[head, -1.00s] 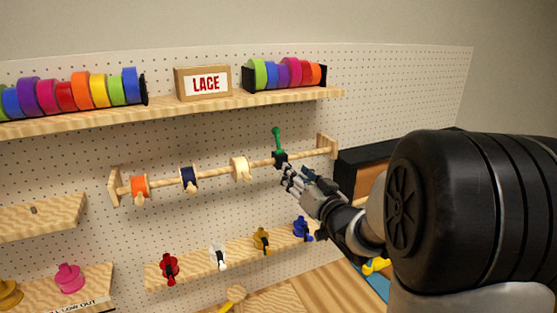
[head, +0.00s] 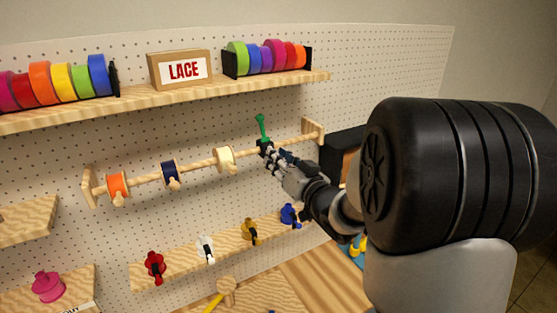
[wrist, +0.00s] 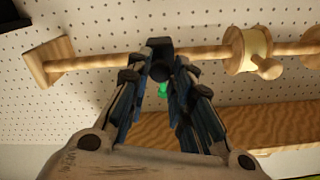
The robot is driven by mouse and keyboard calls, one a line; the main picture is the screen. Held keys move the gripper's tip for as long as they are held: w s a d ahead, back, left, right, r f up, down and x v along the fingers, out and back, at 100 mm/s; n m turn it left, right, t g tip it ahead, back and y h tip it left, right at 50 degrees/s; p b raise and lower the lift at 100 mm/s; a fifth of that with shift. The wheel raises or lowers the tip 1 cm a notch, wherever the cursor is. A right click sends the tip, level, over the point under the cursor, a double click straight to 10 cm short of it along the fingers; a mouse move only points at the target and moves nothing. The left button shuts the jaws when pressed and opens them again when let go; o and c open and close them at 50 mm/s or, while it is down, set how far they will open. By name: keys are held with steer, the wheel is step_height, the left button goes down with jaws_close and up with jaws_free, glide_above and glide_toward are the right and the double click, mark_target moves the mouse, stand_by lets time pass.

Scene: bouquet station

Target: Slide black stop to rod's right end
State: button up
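The black stop (head: 264,145) sits on the wooden rod (head: 200,164), between the cream spool (head: 224,158) and the rod's right end bracket (head: 313,130). A green handle (head: 261,126) rises from the stop. My gripper (head: 268,160) is at the stop from the front and below. In the wrist view, which is turned over, the stop (wrist: 160,48) shows just beyond and between my two fingertips (wrist: 160,66), with the green part (wrist: 162,90) between the fingers. The fingers stand apart; contact with the stop is not clear. Bare rod lies between stop and right bracket.
The orange spool (head: 117,185) and navy spool (head: 170,174) hang further left on the rod. Above is a shelf (head: 200,94) with ribbon rolls and a LACE box (head: 180,70). Below, a ledge (head: 180,262) holds several coloured pieces. A black box (head: 342,152) stands right of the rod.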

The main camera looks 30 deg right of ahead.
jaws_close()
steer(key=d, duration=1.2)
steer(key=shift+w+p, duration=0.2)
steer(key=shift+p, duration=0.2)
steer(key=shift+d+r, duration=0.1)
steer(key=shift+d, duration=0.05)
steer(key=o, duration=0.5)
jaws_free()
steer(key=shift+o, duration=0.2)
